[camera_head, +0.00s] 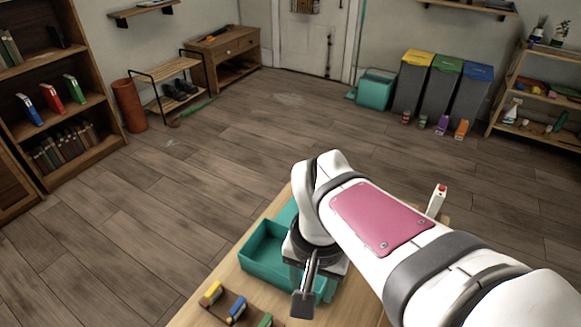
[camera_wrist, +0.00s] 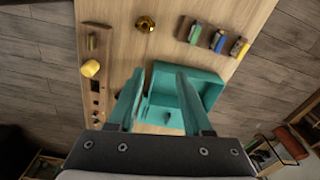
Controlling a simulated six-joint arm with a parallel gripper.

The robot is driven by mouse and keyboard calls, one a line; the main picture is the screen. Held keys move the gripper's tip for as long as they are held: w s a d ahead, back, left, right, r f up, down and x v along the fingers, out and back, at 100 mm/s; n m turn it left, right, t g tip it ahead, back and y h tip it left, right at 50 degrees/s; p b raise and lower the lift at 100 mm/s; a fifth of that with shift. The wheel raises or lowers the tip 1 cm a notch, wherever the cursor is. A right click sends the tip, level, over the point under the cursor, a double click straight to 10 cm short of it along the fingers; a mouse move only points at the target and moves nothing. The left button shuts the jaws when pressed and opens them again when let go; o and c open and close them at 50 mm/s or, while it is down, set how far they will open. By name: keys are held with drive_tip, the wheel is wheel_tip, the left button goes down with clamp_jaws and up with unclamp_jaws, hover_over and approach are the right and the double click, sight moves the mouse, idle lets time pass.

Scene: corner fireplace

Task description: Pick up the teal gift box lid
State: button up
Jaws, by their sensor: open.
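An open teal box (camera_head: 256,262) stands on the wooden table in the head view, partly behind my arm. It also shows in the wrist view (camera_wrist: 215,90), just beyond my fingers. A flat teal piece with a small knob, which looks like the lid (camera_wrist: 160,113), lies beside the box and shows between my fingers in the wrist view. In the head view, a teal strip (camera_head: 284,216) at the box's far side may be this lid, mostly hidden by my arm. My gripper (camera_wrist: 159,76) is open above the table, its fingers apart with nothing between them in grip.
Several small coloured blocks (camera_wrist: 218,41) stand in a row on the table near the box. A brass piece (camera_wrist: 145,24), a wooden rack (camera_wrist: 95,45) and a yellow cylinder (camera_wrist: 90,68) sit elsewhere on it. A white bottle with a red top (camera_head: 437,200) stands behind my arm.

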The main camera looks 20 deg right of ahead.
drive_tip(key=w+d+f+m+t+h, duration=0.1)
drive_tip(key=w+d+f, duration=0.1)
drive_tip(key=w, duration=0.6)
drive_tip(key=w+d+f+t+h, duration=0.1)
drive_tip(key=w+d, duration=0.2)
drive_tip(key=w, duration=0.4)
drive_tip(key=w+d+f+m+h, duration=0.1)
drive_tip(key=w+d+f, duration=0.1)
drive_tip(key=w, duration=0.6)
drive_tip(key=shift+t, duration=0.3)
drive_tip(key=x, duration=1.5)
drive_tip(key=shift+w+d+f, duration=0.15)
drive_tip(key=shift+w+d, duration=0.15)
drive_tip(key=shift+w, duration=0.1)
clamp_jaws()
